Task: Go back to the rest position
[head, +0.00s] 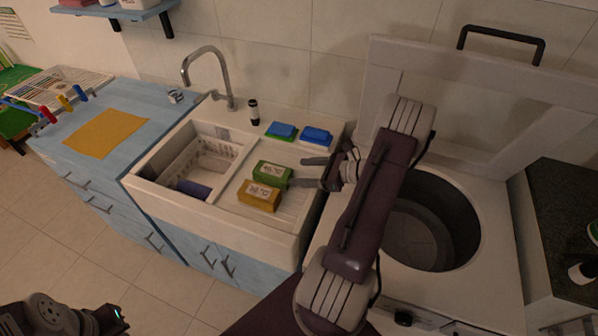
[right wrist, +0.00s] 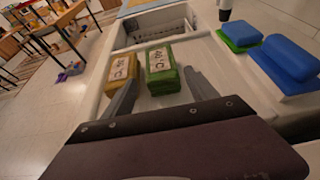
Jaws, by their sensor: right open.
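My right gripper (head: 299,172) is open and empty over the sink's drainboard. Its fingertips point left at a green block (head: 272,174) with a white label. A yellow block (head: 259,195) with a similar label stands beside it, nearer the front. I cannot tell how close the fingertips are to the green block. Part of my left arm (head: 60,315) shows at the bottom left; its gripper fingers are not in view.
The white sink (head: 221,231) holds a white rack (head: 200,160) and a blue item (head: 193,189). Blue-and-green sponges (head: 282,130) and a small black-and-white bottle (head: 254,112) stand behind. A tap (head: 229,85) rises there. An open-lidded tub (head: 425,228) lies under my right arm.

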